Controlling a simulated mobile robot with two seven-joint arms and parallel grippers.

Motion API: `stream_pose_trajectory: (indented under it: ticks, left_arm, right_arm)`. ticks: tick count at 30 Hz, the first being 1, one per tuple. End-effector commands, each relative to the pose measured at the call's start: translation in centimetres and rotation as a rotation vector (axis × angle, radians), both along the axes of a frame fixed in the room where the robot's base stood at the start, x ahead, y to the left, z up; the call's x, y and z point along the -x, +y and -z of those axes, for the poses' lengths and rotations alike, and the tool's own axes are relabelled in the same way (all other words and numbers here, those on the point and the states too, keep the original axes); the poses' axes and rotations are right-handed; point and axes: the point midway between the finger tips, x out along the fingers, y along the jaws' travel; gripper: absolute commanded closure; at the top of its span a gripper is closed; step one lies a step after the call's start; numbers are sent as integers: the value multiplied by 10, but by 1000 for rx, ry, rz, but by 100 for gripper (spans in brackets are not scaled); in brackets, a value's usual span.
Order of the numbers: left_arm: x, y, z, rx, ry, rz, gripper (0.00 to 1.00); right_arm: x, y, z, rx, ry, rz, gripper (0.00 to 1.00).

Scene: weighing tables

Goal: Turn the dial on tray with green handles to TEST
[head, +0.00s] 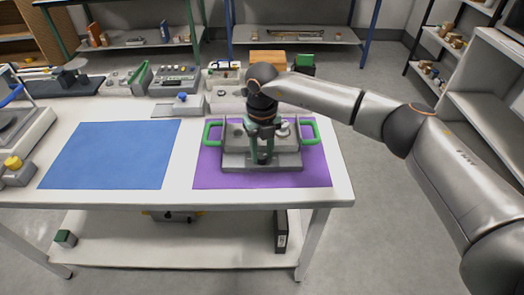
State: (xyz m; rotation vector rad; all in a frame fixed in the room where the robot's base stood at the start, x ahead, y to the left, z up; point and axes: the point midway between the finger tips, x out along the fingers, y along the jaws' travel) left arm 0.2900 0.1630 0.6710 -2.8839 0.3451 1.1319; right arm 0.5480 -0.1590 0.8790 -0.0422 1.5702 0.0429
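The grey tray with green handles (286,163) sits on a purple mat (212,172) on the white table. One green handle (206,133) is at its left end and the other (317,130) at its right end. My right gripper (264,158) points down over the middle of the tray, with its fingertips low, at or just above the tray. It hides the middle of the tray, and I cannot make out the dial, its markings or whether the fingers are closed on it. A small round silvery part (283,131) shows just right of the gripper. My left gripper is not in view.
A bare blue mat (110,155) lies to the left on the table (185,195). A yellow-knobbed device (14,167) is at far left. An orange-brown box (268,58) stands behind my arm.

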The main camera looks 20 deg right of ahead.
Motion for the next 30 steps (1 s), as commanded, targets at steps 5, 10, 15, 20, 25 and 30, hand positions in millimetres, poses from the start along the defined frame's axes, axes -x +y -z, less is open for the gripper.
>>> stream_pose_trajectory:
  ticks: [5,10,15,20,25,30]
  left_arm:
    - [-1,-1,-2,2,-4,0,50]
    - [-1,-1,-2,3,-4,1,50]
    - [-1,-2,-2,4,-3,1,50]
    - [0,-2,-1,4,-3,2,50]
    - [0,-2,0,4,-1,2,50]
    - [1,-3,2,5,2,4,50]
  right_arm:
    - [0,0,-1,0,-1,1,45]
    - [0,0,0,0,0,0,34]
    - [0,0,0,0,0,0,34]
    - [-1,0,-12,-1,-3,0,34]
    - [-1,0,-45,0,-5,-2,34]
    - [-1,0,-83,0,-5,-1,34]
